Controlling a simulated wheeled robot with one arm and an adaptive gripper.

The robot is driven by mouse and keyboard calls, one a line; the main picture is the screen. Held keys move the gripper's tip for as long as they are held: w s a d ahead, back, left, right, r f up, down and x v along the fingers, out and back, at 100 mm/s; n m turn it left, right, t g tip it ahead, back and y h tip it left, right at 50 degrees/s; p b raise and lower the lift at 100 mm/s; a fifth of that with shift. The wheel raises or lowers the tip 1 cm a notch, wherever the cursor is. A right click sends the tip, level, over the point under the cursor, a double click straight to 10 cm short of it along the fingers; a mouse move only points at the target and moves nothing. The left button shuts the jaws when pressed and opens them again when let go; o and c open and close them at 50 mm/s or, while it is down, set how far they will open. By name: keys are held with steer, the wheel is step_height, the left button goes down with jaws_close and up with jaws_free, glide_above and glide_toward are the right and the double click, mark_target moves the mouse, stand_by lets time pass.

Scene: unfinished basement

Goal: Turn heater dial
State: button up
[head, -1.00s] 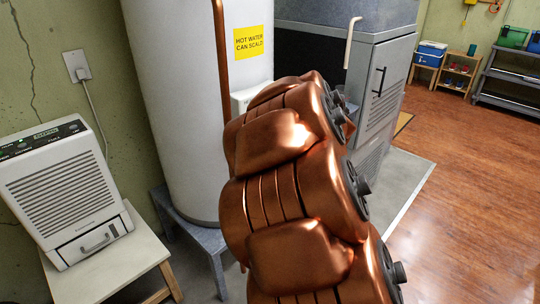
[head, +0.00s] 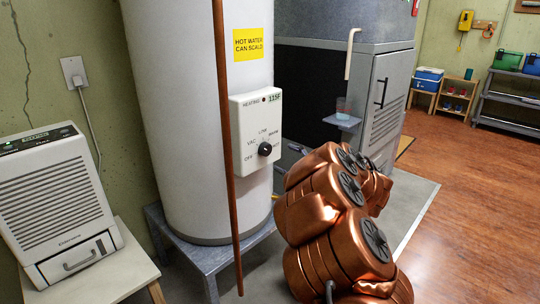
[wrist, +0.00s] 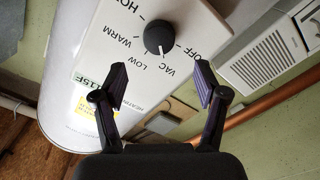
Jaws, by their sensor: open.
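The heater dial (head: 265,149) is a small black knob on a white control panel (head: 246,112) on the front of the water heater (head: 185,90). The panel has OFF, VAC, LOW and WARM marks and a green 115F display. In the wrist view the dial (wrist: 158,37) lies ahead of my open, empty gripper (wrist: 161,85), slightly beyond the fingertips and roughly centred between them. The fingers appear apart from the dial. In the head view my copper arm is right of the heater, and the gripper is hidden behind it.
A copper pipe (head: 226,150) runs vertically just left of the panel. A grey cabinet (head: 385,100) and a small shelf with a cup (head: 343,106) stand to the right. A dehumidifier (head: 58,205) sits on a stool at left. Open wooden floor (head: 450,180) lies at right.

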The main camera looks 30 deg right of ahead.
mark_target(267, 149)
steer(key=b+x, duration=0.1)
steer(key=x, duration=0.6)
steer(key=shift+w, duration=0.2)
steer(key=c, duration=1.1)
steer(key=shift+r, duration=0.1)
steer(key=shift+c, duration=0.2)
